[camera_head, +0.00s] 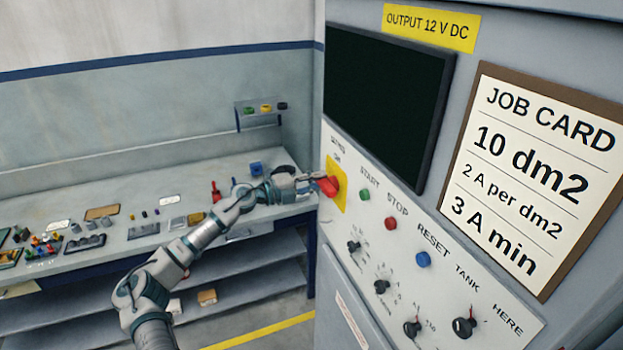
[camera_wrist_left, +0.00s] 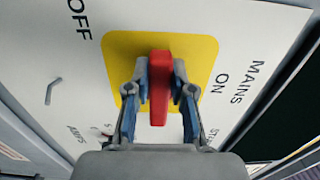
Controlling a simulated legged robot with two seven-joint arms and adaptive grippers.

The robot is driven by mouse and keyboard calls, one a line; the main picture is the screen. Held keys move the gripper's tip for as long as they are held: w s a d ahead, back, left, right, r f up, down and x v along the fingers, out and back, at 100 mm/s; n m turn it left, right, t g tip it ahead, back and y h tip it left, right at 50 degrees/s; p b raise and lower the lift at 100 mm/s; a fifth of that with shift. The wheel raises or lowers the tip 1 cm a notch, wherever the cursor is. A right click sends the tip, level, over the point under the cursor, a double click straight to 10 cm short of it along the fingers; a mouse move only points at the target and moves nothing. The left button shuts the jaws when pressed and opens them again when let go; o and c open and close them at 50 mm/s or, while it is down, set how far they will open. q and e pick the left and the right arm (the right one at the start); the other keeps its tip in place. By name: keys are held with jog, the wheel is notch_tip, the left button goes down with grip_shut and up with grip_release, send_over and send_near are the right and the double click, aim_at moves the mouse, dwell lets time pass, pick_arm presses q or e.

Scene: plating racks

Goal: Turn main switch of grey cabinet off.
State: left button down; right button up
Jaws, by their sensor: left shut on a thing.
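The grey cabinet (camera_head: 480,45) stands at the right in the head view. Its main switch, a red handle (camera_head: 328,186) on a yellow plate (camera_head: 338,172), is at the left end of the control panel. In the left wrist view the red handle (camera_wrist_left: 159,85) stands out from the yellow plate (camera_wrist_left: 205,50). "MAINS ON" is printed to its right and "OFF" at the upper left. My left gripper (camera_wrist_left: 160,92) is shut on the red handle, one finger on each side. It also shows in the head view (camera_head: 318,184), where its fingertips are partly hidden. My right gripper is not seen.
The panel also has a green start button (camera_head: 364,195), a red stop button (camera_head: 391,223), a blue reset button (camera_head: 423,259) and several black knobs. A dark screen (camera_head: 385,100) and a job card (camera_head: 535,175) are above. A bench (camera_head: 130,250) with small parts stands at the left.

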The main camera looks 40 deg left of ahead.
pick_arm(q)
jog(key=shift+d+f, duration=0.35)
jog(key=shift+f, duration=0.05)
jog(key=c, duration=1)
grip_release()
jog(key=shift+w+d+r, duration=0.1)
jog(key=shift+w+d, duration=0.1)
jog(key=shift+w, duration=0.1)
jog(key=shift+d+r, duration=0.1)
jog(key=shift+d, duration=0.05)
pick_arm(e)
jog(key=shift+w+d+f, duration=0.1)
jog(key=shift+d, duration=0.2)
pick_arm(q)
jog(key=shift+r, duration=0.1)
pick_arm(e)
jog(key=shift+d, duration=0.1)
pick_arm(q)
jog(key=shift+w+a, duration=0.1)
jog(key=shift+a, duration=0.3)
